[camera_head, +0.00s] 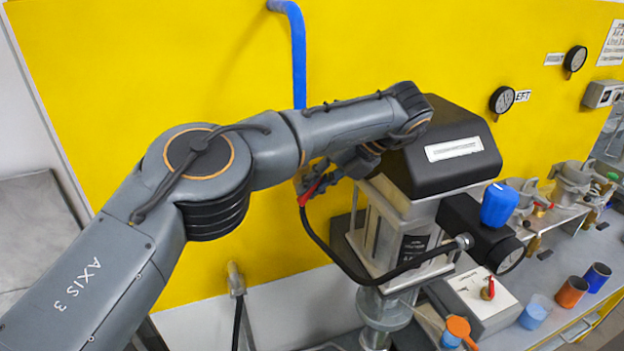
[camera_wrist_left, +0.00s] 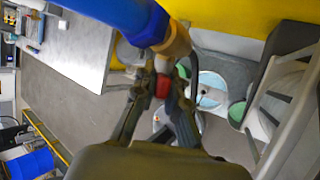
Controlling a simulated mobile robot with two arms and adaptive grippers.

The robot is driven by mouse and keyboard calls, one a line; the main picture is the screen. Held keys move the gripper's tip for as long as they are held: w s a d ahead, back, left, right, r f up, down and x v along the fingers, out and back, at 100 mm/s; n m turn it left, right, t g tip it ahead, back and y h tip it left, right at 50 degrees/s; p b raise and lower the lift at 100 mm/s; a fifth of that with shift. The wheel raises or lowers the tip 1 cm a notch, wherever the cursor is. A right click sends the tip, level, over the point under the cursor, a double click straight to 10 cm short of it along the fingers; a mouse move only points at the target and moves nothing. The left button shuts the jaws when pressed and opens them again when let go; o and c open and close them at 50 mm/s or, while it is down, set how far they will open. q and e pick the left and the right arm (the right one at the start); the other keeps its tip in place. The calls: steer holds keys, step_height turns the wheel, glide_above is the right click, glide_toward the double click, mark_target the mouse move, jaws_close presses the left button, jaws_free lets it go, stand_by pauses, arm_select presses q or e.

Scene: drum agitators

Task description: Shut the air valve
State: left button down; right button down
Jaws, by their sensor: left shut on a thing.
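The air valve has a red handle (camera_head: 313,191), partly hidden by my left gripper (camera_head: 324,178). In the left wrist view the red handle (camera_wrist_left: 162,86) sits between the fingertips of the left gripper (camera_wrist_left: 160,92), just below a brass fitting (camera_wrist_left: 176,42) on the end of a blue pipe (camera_wrist_left: 125,16). My left gripper is shut on the red handle. In the head view the blue pipe (camera_head: 297,50) comes down the yellow wall and passes behind my left arm. A black hose (camera_head: 345,268) runs from the valve to the agitator. My right gripper is not in view.
The agitator with its black housing (camera_head: 450,158) and metal frame stands right beside my left gripper. A blue knob (camera_head: 499,204) is on its right side. Cups (camera_head: 572,291) and a box with a small red lever (camera_head: 487,289) stand on the bench at right.

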arm_select(q)
steer(key=shift+r, duration=0.1)
steer(key=c, duration=1.4)
jaws_free()
